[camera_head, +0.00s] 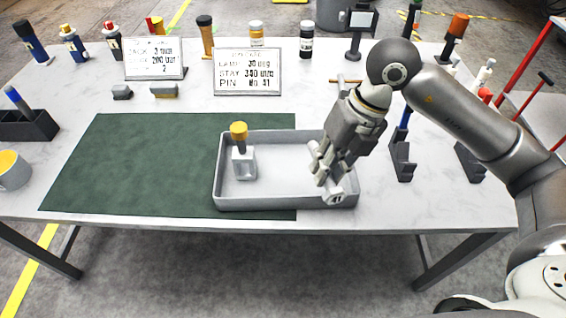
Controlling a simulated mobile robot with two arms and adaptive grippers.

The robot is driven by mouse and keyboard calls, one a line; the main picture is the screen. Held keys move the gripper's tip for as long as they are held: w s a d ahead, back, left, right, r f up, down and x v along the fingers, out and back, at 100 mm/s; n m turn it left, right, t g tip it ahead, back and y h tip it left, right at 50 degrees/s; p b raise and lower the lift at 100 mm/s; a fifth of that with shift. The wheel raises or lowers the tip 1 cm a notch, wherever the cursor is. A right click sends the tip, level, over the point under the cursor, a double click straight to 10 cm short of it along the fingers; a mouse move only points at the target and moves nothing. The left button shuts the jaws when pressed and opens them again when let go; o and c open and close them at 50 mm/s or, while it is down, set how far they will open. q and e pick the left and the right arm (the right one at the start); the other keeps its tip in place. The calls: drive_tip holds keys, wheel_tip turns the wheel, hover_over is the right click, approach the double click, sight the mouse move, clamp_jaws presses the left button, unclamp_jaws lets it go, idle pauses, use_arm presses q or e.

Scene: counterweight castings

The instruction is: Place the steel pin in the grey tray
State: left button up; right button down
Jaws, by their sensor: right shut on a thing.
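The grey tray (285,203) is a shallow, open box with its left part on the dark green mat. My right gripper (327,178) points down over the tray's right end and is shut on a small pale metal piece (336,198), which looks like the steel pin. The fingers hide most of it. I cannot tell whether it touches the tray floor. A pale block (244,164) with a yellow-topped dark handle (239,133) stands upright in the tray's left part. My left gripper is not in view.
The green mat (140,165) is bare left of the tray. Two white signs (248,72) (153,58) stand behind, with several tools and bottles. Dark grey holders (402,160) stand right of the tray. A black holder (28,127) and a mug (12,172) stand far left.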

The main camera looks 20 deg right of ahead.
drive_tip(key=w+d+m, duration=0.1)
drive_tip(key=m, duration=0.1)
drive_tip(key=p, duration=0.4)
hover_over(271, 177)
drive_tip(key=d, duration=0.2)
drive_tip(key=shift+t, duration=0.3)
drive_tip(key=f, duration=0.8)
drive_tip(key=shift+s+a+f, duration=0.15)
drive_tip(key=shift+s+a, duration=0.05)
drive_tip(key=shift+s, duration=0.15)
drive_tip(key=shift+w+a+f, duration=0.2)
drive_tip(key=shift+w+f, duration=0.05)
drive_tip(key=shift+f, duration=0.15)
wheel_tip(271, 177, down, 3)
drive_tip(key=shift+p, duration=0.45)
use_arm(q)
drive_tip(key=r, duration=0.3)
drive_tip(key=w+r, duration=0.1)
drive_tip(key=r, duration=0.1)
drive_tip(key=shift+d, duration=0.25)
use_arm(e)
drive_tip(key=shift+w+f, duration=0.1)
drive_tip(key=shift+f, duration=0.05)
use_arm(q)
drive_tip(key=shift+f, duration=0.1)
use_arm(e)
drive_tip(key=shift+f, duration=0.1)
drive_tip(key=c, duration=1.3)
unclamp_jaws()
drive_tip(key=shift+c, duration=0.2)
